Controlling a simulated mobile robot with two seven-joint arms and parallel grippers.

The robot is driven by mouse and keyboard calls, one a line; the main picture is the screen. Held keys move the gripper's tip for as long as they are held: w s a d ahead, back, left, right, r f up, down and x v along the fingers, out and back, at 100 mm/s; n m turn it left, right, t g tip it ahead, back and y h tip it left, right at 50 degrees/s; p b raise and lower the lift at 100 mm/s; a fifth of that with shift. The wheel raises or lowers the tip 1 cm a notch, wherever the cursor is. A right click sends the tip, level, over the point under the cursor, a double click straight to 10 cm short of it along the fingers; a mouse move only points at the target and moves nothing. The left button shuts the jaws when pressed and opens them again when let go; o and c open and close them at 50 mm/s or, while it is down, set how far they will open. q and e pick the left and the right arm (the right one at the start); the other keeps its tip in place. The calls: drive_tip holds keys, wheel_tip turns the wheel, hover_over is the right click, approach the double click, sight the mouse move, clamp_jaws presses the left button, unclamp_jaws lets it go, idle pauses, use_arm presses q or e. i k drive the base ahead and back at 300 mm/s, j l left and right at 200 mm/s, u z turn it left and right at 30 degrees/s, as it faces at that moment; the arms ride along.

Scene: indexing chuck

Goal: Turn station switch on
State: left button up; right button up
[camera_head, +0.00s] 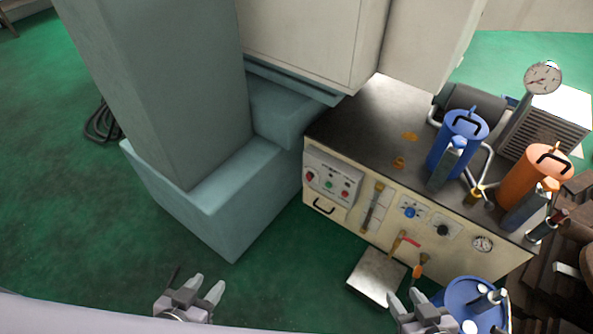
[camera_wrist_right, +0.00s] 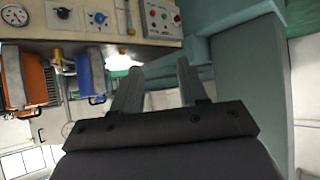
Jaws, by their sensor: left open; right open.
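The cream station cabinet (camera_head: 330,222) stands right of centre in the head view. Its control panel (camera_head: 322,192) carries a red rotary switch (camera_head: 310,177) at its left, with small red and green buttons beside it. The labels are too small to read. The panel also shows upside down in the right wrist view (camera_wrist_right: 174,37). My left gripper (camera_head: 205,286) is open and empty over the green floor, well left of the cabinet. My right gripper (camera_head: 407,298) is open and empty in front of the cabinet, apart from the panel. Its fingers also show in the wrist view (camera_wrist_right: 157,76).
A blue knob (camera_head: 409,212), black knob (camera_head: 442,230) and red-handled valve (camera_head: 411,241) are on the cabinet front. Blue (camera_head: 459,137) and orange (camera_head: 533,180) cylinders stand on top. A teal machine base (camera_head: 219,215) is left of the cabinet. A blue drum (camera_head: 462,297) stands near my right gripper.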

sight(309, 175)
drive_tip(key=i+j+u, duration=0.15)
drive_tip(key=i+j, duration=0.9)
